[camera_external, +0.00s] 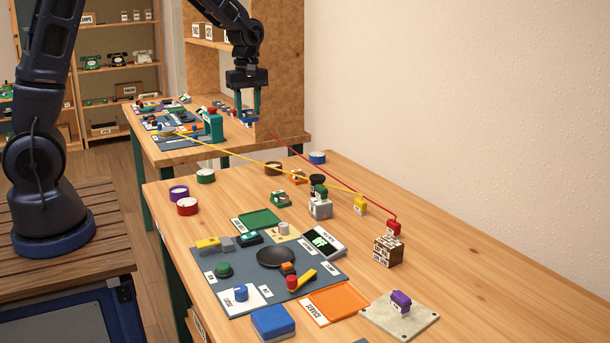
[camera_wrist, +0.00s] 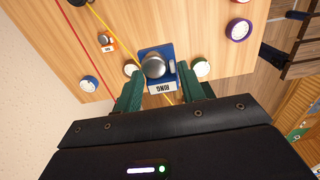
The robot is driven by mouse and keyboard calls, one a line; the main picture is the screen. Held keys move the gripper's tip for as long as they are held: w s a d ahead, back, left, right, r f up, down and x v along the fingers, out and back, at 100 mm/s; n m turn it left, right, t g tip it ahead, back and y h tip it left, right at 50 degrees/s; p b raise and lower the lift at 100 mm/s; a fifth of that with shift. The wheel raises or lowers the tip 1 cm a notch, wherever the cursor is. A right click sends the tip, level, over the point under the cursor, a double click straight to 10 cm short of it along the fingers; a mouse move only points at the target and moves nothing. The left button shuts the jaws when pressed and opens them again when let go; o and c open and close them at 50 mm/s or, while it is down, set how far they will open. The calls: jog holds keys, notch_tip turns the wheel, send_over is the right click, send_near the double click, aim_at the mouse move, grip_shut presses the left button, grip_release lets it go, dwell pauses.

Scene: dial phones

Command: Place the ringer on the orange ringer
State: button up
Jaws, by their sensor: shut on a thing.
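My gripper (camera_external: 247,112) hangs in the air near the far end of the near table. In the wrist view, its two green fingers (camera_wrist: 160,95) are shut on the ringer (camera_wrist: 157,66), a blue block with a silver dome and a white label reading RING. I cannot make the ringer out clearly in the external view. A small orange piece with a white label (camera_external: 299,176), likely the orange ringer, sits on the near table, below and right of my gripper. It also shows in the wrist view (camera_wrist: 107,42), apart from the held ringer.
A blue cap (camera_external: 317,157) and a brown cap (camera_external: 273,168) stand near the orange piece. A yellow cord (camera_external: 240,155) and a red cord (camera_external: 330,174) stretch across the area. A grey mat (camera_external: 220,298) with parts lies nearer.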

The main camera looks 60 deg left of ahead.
jog(key=r, duration=0.1)
send_over(298, 172)
jog(key=s, duration=0.1)
jog(key=f, duration=1.3)
jog(key=w+f, duration=0.1)
jog(key=f, duration=0.5)
jog(key=shift+d+f, duration=0.1)
jog(key=shift+f, duration=0.2)
jog(key=shift+f, duration=0.1)
jog(key=o, duration=1.1)
